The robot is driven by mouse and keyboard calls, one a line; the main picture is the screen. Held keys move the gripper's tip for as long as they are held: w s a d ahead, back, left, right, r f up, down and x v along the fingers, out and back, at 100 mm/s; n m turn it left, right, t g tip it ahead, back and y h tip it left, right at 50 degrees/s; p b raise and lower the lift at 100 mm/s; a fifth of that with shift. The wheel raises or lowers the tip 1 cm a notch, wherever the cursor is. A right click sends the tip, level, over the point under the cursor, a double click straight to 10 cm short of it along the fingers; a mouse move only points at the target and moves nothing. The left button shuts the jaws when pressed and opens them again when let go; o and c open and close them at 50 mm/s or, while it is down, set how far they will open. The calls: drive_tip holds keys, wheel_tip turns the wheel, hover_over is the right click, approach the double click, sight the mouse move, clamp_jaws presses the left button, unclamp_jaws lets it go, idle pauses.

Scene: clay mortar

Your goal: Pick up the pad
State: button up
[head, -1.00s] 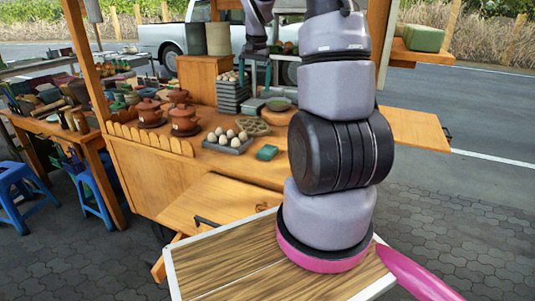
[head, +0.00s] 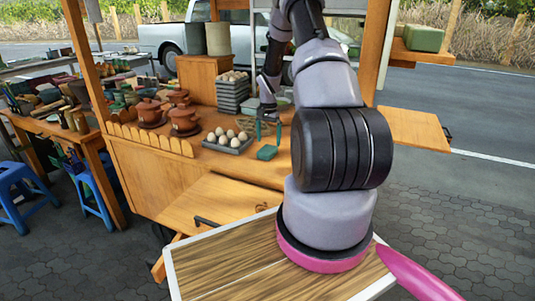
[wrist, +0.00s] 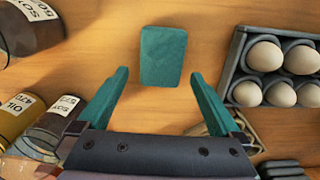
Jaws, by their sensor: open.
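The pad is a small teal block (head: 267,152) lying on the wooden counter, to the right of the egg tray. It also shows in the wrist view as a teal rectangle (wrist: 163,56), lying flat at the top middle. My gripper (head: 268,128) is above the counter, just behind the pad in the head view. In the wrist view my gripper (wrist: 158,78) has its two teal fingers apart. The pad is ahead of the fingertips and roughly centred between them, with nothing held.
An egg tray (head: 228,142) sits left of the pad; in the wrist view the tray (wrist: 238,65) is at the right. Labelled bottles (wrist: 30,25) stand at the left of the wrist view. Clay pots (head: 185,120) stand farther left. Bare counter surrounds the pad.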

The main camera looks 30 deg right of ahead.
sight(267, 149)
drive_tip(key=f, duration=0.5)
drive_tip(key=shift+s+a+f, duration=0.15)
drive_tip(key=shift+a+f, duration=0.1)
drive_tip(key=shift+a, duration=0.1)
drive_tip(key=c, duration=1.2)
drive_tip(key=shift+r, duration=5.05)
